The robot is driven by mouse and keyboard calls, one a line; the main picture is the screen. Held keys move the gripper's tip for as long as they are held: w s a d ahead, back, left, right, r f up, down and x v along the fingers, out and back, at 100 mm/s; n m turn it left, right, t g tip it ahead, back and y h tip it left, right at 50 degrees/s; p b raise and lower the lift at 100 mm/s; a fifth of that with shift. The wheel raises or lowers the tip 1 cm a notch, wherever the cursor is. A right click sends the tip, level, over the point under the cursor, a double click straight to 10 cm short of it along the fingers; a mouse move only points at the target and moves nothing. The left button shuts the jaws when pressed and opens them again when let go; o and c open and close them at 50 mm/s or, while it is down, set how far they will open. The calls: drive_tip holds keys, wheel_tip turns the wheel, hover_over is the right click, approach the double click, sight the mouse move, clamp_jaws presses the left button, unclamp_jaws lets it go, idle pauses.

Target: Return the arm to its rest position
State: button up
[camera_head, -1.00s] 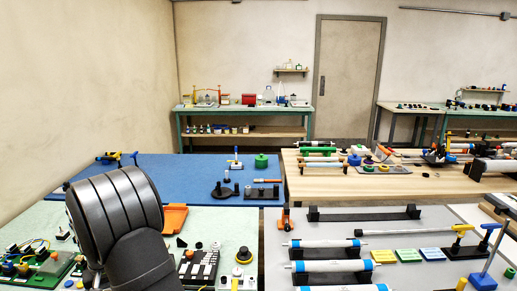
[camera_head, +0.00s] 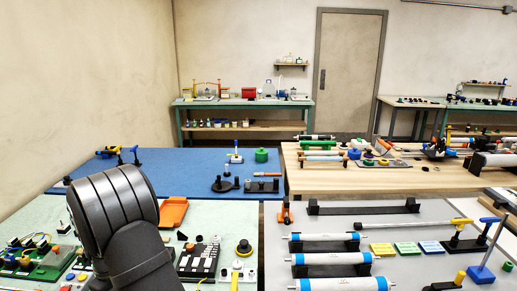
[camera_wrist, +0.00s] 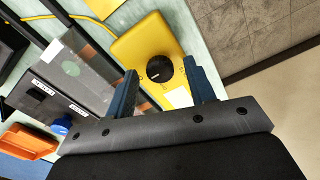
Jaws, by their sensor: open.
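My arm, a thick dark grey jointed link (camera_head: 115,205), fills the lower left of the head view over the pale green table. My gripper does not show in the head view. In the wrist view my gripper (camera_wrist: 161,84) has its two dark blue fingers spread apart with nothing held between them. A yellow box with a black round knob (camera_wrist: 159,69) lies beyond the fingers, and its knob appears in the gap between them. How far the fingertips are above the box I cannot tell.
An orange tray (camera_wrist: 27,143) and dark grey boxes with labels stand left of the fingers in the wrist view. In the head view, the grey table holds several white rollers (camera_head: 330,259) on black stands. A blue mat table (camera_head: 160,168) lies behind my arm.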

drive_tip(key=n, duration=0.4)
drive_tip(key=shift+n, duration=0.3)
drive_tip(key=shift+r, duration=0.9)
wheel_tip(320, 180, down, 2)
drive_tip(key=shift+f, duration=0.1)
drive_tip(key=shift+r+m, duration=0.2)
drive_tip(key=shift+m, duration=0.3)
drive_tip(key=m, duration=0.8)
